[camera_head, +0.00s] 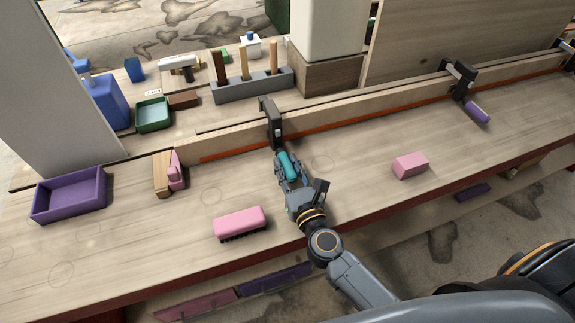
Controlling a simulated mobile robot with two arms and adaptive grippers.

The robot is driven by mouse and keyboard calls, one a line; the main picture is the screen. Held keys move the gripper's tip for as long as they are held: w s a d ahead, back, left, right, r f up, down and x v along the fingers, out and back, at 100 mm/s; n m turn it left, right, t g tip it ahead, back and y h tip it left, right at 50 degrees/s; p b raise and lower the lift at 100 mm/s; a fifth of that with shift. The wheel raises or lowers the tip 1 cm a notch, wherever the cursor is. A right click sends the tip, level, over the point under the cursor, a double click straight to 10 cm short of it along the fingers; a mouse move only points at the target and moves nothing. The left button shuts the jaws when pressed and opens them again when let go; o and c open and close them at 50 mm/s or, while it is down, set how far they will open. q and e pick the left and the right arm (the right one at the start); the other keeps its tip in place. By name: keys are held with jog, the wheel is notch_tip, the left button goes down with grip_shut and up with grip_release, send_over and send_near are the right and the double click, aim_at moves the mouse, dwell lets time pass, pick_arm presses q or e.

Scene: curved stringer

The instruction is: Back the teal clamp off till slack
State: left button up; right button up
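The teal clamp's handle (290,163) shows in the head view near the middle of the bench, below its dark clamp frame (272,122). The frame sits over the long wooden strip (225,139). My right gripper (289,168) is at the teal handle, with its fingers on both sides of it. It looks closed around the handle. The contact at the fingertips is small and partly hidden. I cannot tell how tight the clamp's screw is. My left gripper is not in view.
A purple-handled clamp (477,112) sits farther right on the strip. A pink brush (240,222) and a pink block (410,165) lie on the bench near my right arm. A purple tray (69,194) is at left. A tool rack (253,86) stands behind the strip.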

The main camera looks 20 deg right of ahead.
grip_shut()
jog(key=shift+n, duration=0.3)
jog(key=n+p, duration=0.1)
jog(key=n, duration=0.1)
jog(key=shift+r+n+p, duration=0.1)
jog(key=shift+n+p, duration=0.2)
jog(key=shift+p, duration=0.05)
jog(key=n+p, duration=0.2)
jog(key=n, duration=0.4)
jog(key=shift+a+p, duration=0.15)
jog(key=shift+p, duration=0.15)
jog(key=n+p, duration=0.2)
jog(key=n, duration=0.3)
jog(key=shift+n, duration=0.4)
jog(key=shift+f+n+p, duration=0.15)
jog(key=shift+n+p, duration=0.2)
jog(key=shift+n, duration=0.65)
jog(key=shift+f+n+p, duration=0.15)
jog(key=shift+n+p, duration=0.2)
jog(key=shift+n, duration=0.65)
jog(key=shift+a, duration=0.1)
